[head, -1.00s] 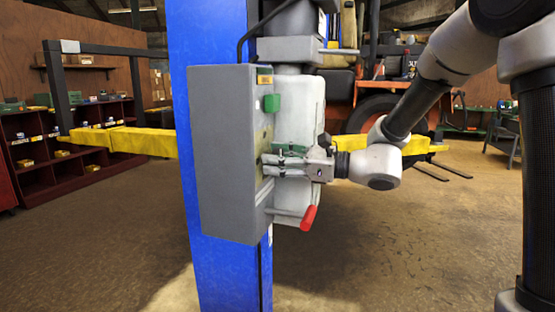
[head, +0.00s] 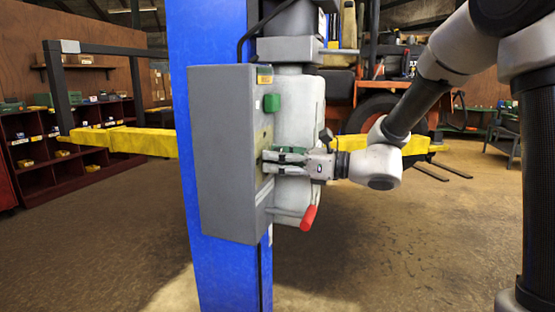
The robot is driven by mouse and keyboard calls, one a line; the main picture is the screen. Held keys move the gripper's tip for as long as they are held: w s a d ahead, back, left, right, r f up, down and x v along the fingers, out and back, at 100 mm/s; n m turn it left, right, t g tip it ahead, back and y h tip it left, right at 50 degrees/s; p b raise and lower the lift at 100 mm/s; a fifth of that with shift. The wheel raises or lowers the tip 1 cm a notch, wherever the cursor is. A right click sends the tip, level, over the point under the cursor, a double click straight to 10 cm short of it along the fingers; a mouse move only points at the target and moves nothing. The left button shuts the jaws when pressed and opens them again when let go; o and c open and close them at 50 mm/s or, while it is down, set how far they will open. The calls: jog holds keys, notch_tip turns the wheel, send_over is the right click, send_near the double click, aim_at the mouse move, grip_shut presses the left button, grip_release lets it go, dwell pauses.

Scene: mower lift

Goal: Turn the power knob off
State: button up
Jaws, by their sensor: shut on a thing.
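The grey control box (head: 228,150) is fixed to the blue lift post (head: 212,30). Its narrow front face, seen at a steep angle, carries a green button (head: 272,103) near the top. My gripper (head: 268,162) comes in from the right with its fingertips at this face, below the green button. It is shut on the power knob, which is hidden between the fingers. The gripper is rolled so that its fingers look close together from here. Which way the knob points cannot be seen.
A red-handled lever (head: 308,218) hangs just below my gripper. A light grey housing (head: 300,110) stands right behind the box face. Yellow lift arms (head: 125,141) reach out to the left. An orange vehicle stands behind. The floor at the right is mostly clear.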

jog(key=o, duration=1)
jog(key=shift+o, duration=0.2)
jog(key=v, duration=1.2)
